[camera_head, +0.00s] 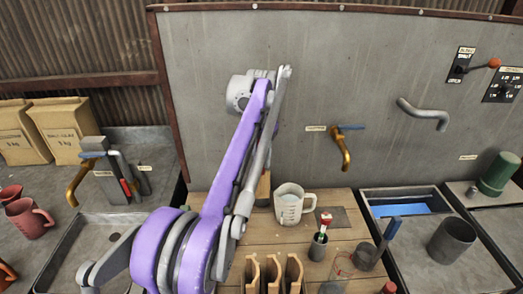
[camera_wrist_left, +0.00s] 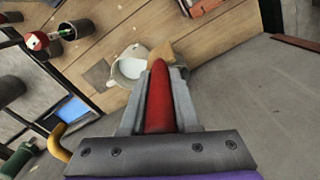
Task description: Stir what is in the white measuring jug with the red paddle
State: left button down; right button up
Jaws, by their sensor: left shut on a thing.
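The white measuring jug (camera_head: 291,206) stands upright on the wooden board, with pale contents inside. It also shows in the left wrist view (camera_wrist_left: 128,70), just beyond my fingertips. My left gripper (camera_wrist_left: 160,88) is shut on the red paddle (camera_wrist_left: 158,105), holding its red handle between the two fingers. A wood-coloured end (camera_wrist_left: 163,53) shows beyond the red handle, beside the jug's rim in that view; I cannot tell its height. In the head view my purple arm hides the gripper, and a brown wooden piece (camera_head: 263,188) shows just left of the jug. My right gripper is not in view.
A wooden slotted rack (camera_head: 272,275) stands in front of the jug. A brass tap (camera_head: 344,150) juts from the wall behind.

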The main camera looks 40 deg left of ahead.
pick_arm(q)
jog(key=s+d+b, duration=0.1)
jog(key=s+d, duration=0.5)
jog(key=s, duration=0.1)
jog(key=w+r+p, duration=0.3)
jog(key=w, duration=0.4)
jog(key=w+r+p, duration=0.2)
jog(key=w+r, duration=0.1)
jog(key=w, duration=0.5)
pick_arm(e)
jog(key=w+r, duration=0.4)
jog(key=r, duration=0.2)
pick_arm(q)
notch_tip(320, 180, down, 16)
jog(key=b, duration=0.6)
jog(key=shift+s+d+f+b, duration=0.25)
jog(key=shift+d+b, duration=0.05)
jog(key=shift+b, duration=0.05)
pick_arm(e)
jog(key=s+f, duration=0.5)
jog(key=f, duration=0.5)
